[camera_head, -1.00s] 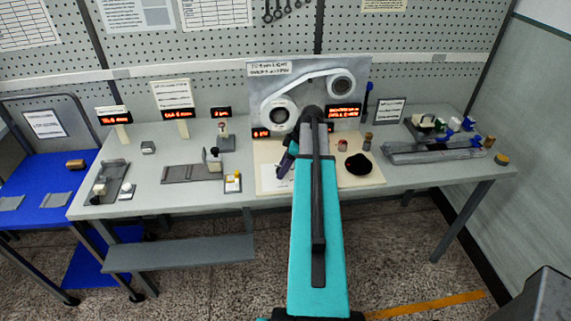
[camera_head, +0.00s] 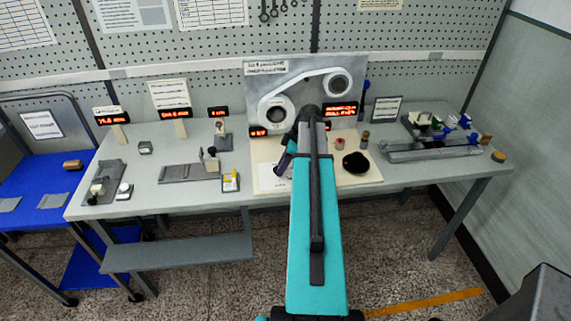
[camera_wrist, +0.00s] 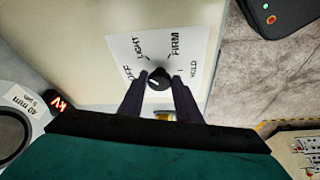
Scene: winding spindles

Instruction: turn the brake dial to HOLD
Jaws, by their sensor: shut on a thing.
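The brake dial (camera_wrist: 158,78) is a small black knob with a short pale mark, on a white plate (camera_wrist: 126,50) in the wrist view. Printed around it are OFF, LIGHT, FIRM and HOLD, with HOLD at the right. The pale mark's exact direction is too small to read. My gripper (camera_wrist: 160,86) has one dark finger on each side of the knob and is shut on it.
The cream base panel (camera_head: 270,190) sits on the grey bench under a belt-and-pulley board (camera_head: 308,78). A black round thing (camera_head: 356,163) lies to the right of my arm. A small yellow-and-white block (camera_head: 230,182) stands to the left.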

